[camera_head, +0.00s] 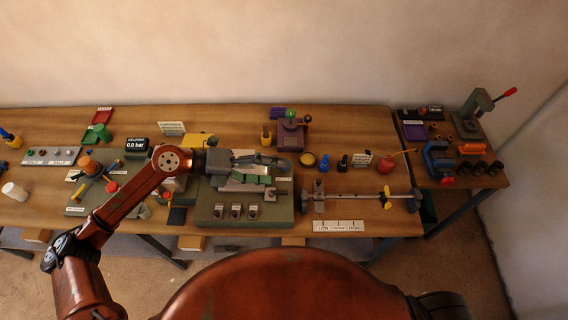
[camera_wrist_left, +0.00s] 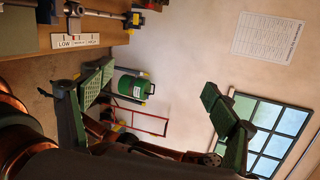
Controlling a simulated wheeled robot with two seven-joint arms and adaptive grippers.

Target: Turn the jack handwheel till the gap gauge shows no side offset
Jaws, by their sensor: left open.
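On the bench's right part, a long silver shaft rig (camera_head: 350,196) lies across a stand, with a yellow winged part (camera_head: 387,194) near its right end. The yellow part may be the handwheel; I cannot be sure. A white LOW to HIGH scale card (camera_head: 338,226) lies in front; it also shows in the left wrist view (camera_wrist_left: 75,41). No gauge reading is legible. My left gripper (camera_head: 280,172) is open and empty, above the grey-green base plate left of the rig. Its green-padded fingers stand wide apart in the wrist view (camera_wrist_left: 160,88). My right gripper is out of view.
The green base plate (camera_head: 208,212) carries small switch blocks (camera_head: 236,211). A purple machine (camera_head: 290,134), small bottles (camera_head: 342,163) and a red pot (camera_head: 385,165) stand behind. A side table (camera_head: 490,181) holds a press. A green tank (camera_wrist_left: 130,86) is on the floor.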

